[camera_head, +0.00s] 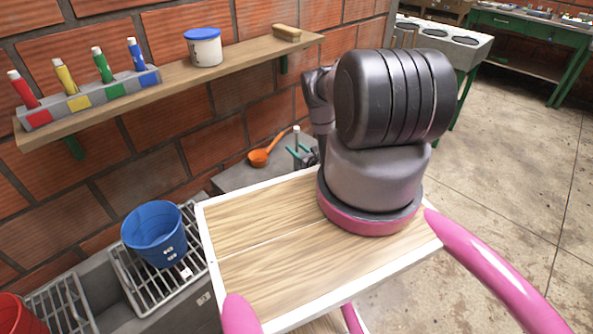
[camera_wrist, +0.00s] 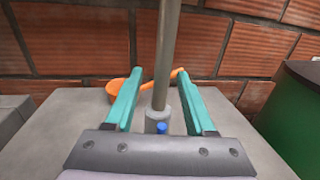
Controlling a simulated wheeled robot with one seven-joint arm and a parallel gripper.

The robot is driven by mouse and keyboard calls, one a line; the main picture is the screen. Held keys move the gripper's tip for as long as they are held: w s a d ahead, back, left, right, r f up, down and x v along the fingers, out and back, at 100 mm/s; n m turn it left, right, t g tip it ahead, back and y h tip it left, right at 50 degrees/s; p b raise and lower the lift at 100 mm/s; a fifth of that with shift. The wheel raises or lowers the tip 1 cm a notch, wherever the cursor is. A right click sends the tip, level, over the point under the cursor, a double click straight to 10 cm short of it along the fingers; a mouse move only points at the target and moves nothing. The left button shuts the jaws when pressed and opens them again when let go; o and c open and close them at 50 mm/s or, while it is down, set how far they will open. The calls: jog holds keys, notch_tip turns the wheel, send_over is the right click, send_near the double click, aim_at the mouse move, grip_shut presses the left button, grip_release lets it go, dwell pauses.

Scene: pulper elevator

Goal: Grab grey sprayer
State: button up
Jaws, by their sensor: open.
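The grey sprayer (camera_wrist: 167,45) stands upright as a thin grey rod in the wrist view, with a wider lower part and a small blue spot near its bottom. In the head view its pale top (camera_head: 296,135) shows beside my arm; its lower part is hidden. My gripper (camera_wrist: 160,72) is open, with one teal finger on each side of the sprayer. Clear gaps show between the fingers and the rod. The gripper (camera_head: 298,152) is partly hidden behind my arm in the head view.
An orange ladle (camera_head: 259,157) lies on the grey counter (camera_head: 232,178) by the brick wall, behind the sprayer. A blue bucket (camera_head: 153,234) stands on a metal rack at left. A wall shelf (camera_head: 178,76) holds coloured bottles and a white tub. A dark green container (camera_wrist: 294,120) is at right.

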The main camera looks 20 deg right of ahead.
jog(key=shift+w+a, duration=0.15)
jog(key=shift+w, duration=1)
grip_shut()
dwell(0.5)
